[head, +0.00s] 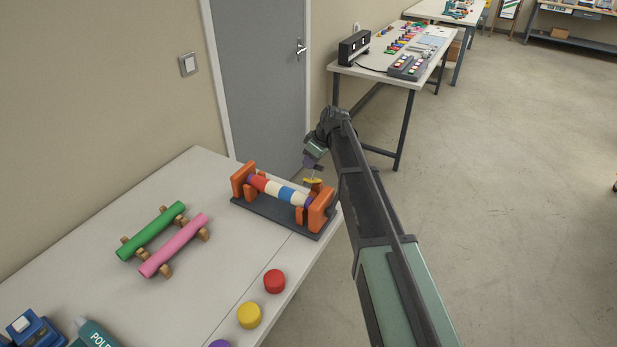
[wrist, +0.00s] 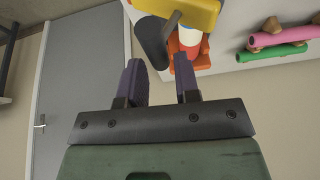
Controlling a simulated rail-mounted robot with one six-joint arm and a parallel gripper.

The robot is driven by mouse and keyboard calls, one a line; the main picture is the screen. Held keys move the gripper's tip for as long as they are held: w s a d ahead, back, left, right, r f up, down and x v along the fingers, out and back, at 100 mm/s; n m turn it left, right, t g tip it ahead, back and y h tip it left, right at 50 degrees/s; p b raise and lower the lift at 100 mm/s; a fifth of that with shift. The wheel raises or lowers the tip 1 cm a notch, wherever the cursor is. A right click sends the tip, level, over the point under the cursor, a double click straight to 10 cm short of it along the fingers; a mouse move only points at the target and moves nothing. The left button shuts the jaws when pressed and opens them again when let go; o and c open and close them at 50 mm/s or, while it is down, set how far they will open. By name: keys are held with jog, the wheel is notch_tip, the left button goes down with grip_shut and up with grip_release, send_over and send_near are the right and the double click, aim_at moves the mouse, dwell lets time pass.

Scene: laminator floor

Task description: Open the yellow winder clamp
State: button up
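The winder is an orange frame (head: 321,211) on a dark base, holding a roller (head: 272,188) banded red, cream and blue. The yellow clamp (head: 313,181) is a small yellow piece at the winder's right end. In the wrist view the yellow clamp (wrist: 200,12) is large at the top edge, partly cut off, with a dark bar (wrist: 173,20) across it. My gripper (head: 314,166) is just above the clamp. In the wrist view my gripper (wrist: 160,78) has its two purple fingers apart, with nothing between them. The fingertips appear short of the clamp. I cannot tell the clamp's state.
Green (head: 152,232) and pink (head: 174,246) rolls lie on wooden rests at the left. Red (head: 274,281) and yellow (head: 249,315) discs lie near the table's front edge. A second table (head: 345,70) stands behind, beyond a grey door (head: 262,80). The floor at right is clear.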

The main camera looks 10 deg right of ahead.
jog(key=b+x, duration=0.1)
jog(key=x, duration=0.2)
jog(key=shift+d, duration=0.1)
jog(key=shift+s+r, duration=0.1)
jog(key=shift+r, duration=0.15)
jog(key=shift+c, duration=0.4)
grip_shut()
